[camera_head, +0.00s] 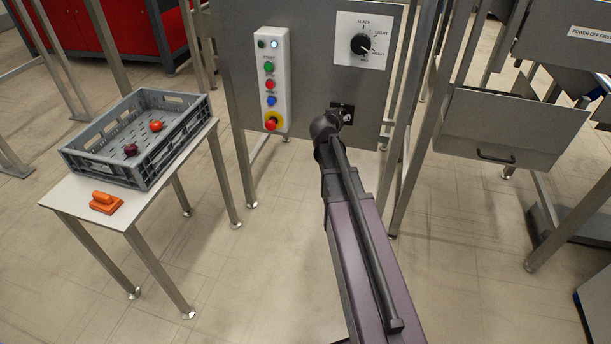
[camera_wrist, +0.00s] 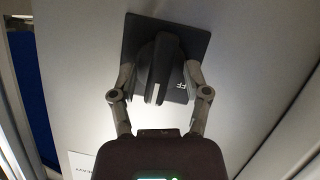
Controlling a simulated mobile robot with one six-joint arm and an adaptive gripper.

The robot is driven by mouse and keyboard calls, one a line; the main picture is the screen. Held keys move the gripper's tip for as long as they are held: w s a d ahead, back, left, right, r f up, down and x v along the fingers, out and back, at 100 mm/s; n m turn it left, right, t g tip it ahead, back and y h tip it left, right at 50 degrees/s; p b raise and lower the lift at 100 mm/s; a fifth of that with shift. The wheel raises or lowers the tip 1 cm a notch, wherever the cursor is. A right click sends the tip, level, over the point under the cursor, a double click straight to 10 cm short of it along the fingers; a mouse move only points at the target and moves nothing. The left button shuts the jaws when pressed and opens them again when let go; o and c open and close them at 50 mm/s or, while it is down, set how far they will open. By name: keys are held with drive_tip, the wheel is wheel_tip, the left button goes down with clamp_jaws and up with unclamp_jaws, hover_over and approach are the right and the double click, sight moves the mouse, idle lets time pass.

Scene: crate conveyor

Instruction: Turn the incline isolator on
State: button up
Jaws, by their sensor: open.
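The isolator is a black rotary knob on a square dark plate; in the wrist view its plate (camera_wrist: 190,32) sits on a grey panel and the knob (camera_wrist: 152,82) stands out from it. The letters "FF" show at the knob's right; the rest of that label is hidden. My gripper (camera_wrist: 160,70) is open, with one finger on each side of the knob. I cannot tell whether the fingers touch it. In the head view the isolator (camera_head: 348,111) shows low on the panel, partly hidden by my wrist, and my fingers cannot be made out.
Above the isolator is a white dial plate (camera_head: 377,48) with a black selector. A white button box (camera_head: 273,80) with a red stop button is to its left. A grey crate (camera_head: 75,158) stands on a side table (camera_head: 150,196) beside an orange object (camera_head: 106,203). Steel posts flank the panel.

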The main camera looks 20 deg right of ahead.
drive_tip(key=s+a+n+h+b, duration=0.6)
drive_tip(key=s+a+n+b, duration=0.1)
drive_tip(key=a+n, duration=0.5)
drive_tip(key=s+f+m+g+y+p, duration=0.2)
drive_tip(key=s+m+g+y+p, duration=0.4)
drive_tip(key=s+p, duration=0.4)
drive_tip(key=s+a+r+m+g+y+p, duration=0.1)
drive_tip(key=s+a+r+g+y+p, duration=0.2)
drive_tip(key=s+a+y+p, duration=0.3)
drive_tip(key=s+a+p, duration=0.1)
drive_tip(key=a+p, duration=0.1)
drive_tip(key=p, duration=0.1)
drive_tip(key=shift+g+y+p, duration=0.4)
idle(1.5)
